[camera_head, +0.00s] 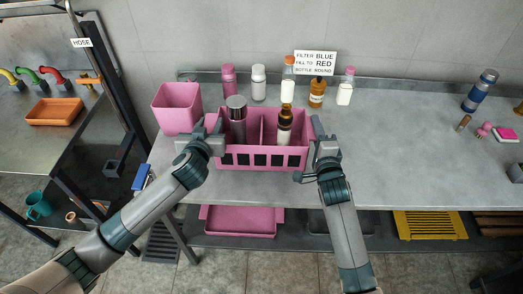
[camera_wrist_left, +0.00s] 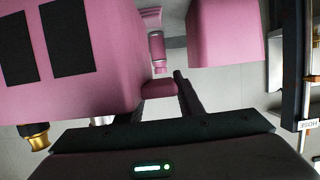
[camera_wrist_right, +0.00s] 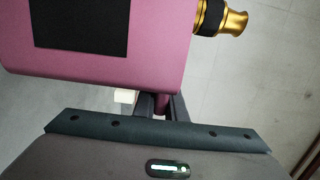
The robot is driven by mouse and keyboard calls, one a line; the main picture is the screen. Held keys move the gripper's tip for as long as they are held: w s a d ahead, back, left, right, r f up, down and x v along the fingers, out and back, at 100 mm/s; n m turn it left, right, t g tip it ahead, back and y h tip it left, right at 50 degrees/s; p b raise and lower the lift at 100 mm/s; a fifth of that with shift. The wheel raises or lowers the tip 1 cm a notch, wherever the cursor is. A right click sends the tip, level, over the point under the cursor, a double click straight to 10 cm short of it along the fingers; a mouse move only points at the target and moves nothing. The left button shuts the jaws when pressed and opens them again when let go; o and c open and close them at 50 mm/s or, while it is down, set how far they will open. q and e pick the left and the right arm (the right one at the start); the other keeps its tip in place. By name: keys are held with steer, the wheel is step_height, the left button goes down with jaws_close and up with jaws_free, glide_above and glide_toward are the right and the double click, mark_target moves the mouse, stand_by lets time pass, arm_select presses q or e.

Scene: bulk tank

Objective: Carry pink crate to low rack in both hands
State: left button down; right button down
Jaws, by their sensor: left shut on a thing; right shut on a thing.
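The pink crate (camera_head: 262,158) has dark square openings along its front and a divider inside. It stands at the front part of the grey bench, or just above it; I cannot tell which. A grey-capped bottle (camera_head: 237,118) is in its left compartment and an amber bottle (camera_head: 284,125) in its right. My left gripper (camera_head: 216,137) is shut on the crate's left end, and the left wrist view shows the pink handle (camera_wrist_left: 160,90) between its fingers. My right gripper (camera_head: 315,140) is shut on the right end handle (camera_wrist_right: 160,104). The low rack (camera_head: 290,243) is under the bench.
A pink bin (camera_head: 177,106) stands left of the crate. Several bottles, a sign (camera_head: 315,63) and a blue-banded flask (camera_head: 480,90) stand further back and right. On the rack are a pink tray (camera_head: 240,220) and a yellow tray (camera_head: 430,225).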

steer(key=shift+d, duration=0.15)
